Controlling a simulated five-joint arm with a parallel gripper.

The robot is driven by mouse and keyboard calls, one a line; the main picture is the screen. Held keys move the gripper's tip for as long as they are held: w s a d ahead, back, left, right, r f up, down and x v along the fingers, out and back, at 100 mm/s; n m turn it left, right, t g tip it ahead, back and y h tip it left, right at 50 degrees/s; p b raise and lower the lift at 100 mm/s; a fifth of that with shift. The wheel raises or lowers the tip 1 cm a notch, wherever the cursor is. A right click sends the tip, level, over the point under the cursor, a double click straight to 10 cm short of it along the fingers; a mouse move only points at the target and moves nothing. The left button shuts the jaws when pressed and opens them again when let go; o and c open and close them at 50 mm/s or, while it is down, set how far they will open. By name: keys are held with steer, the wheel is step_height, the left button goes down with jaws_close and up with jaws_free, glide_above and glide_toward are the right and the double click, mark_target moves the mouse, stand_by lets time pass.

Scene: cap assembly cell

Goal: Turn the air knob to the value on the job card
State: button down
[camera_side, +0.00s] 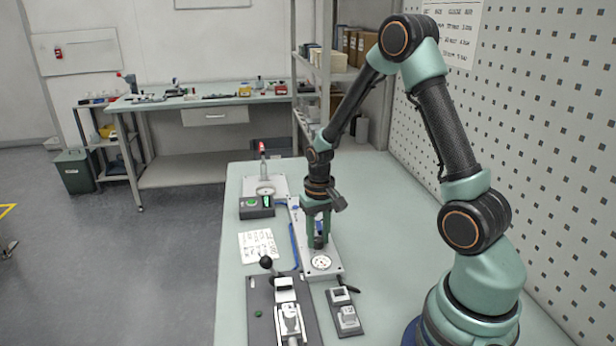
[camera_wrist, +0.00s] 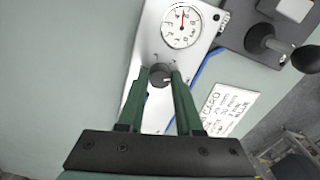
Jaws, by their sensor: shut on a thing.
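The air knob (camera_wrist: 160,75) is a dark round knob on a pale grey panel (camera_wrist: 150,45). My gripper (camera_wrist: 160,79) is shut on it, one green finger on each side. In the side view my gripper (camera_side: 318,243) points straight down at the panel (camera_side: 333,270), and its fingers partly hide the knob. A round white gauge (camera_wrist: 181,26) sits beside the knob; its red needle points toward the top of the wrist picture. It also shows in the side view (camera_side: 321,262). The job card (camera_side: 259,246) lies flat on the bench; its value is too small to read.
A lever fixture with a black ball handle (camera_side: 266,262) stands in front, with a small dark block holder (camera_side: 345,312) right of it. A box with a green light (camera_side: 257,207) and a red-topped station (camera_side: 263,160) stand behind.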

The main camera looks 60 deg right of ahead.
mark_target(318, 239)
steer(key=shift+r+n, duration=0.1)
steer(key=shift+n, duration=0.9)
steer(key=c, duration=0.6)
jaws_free()
step_height(318, 239, up, 12)
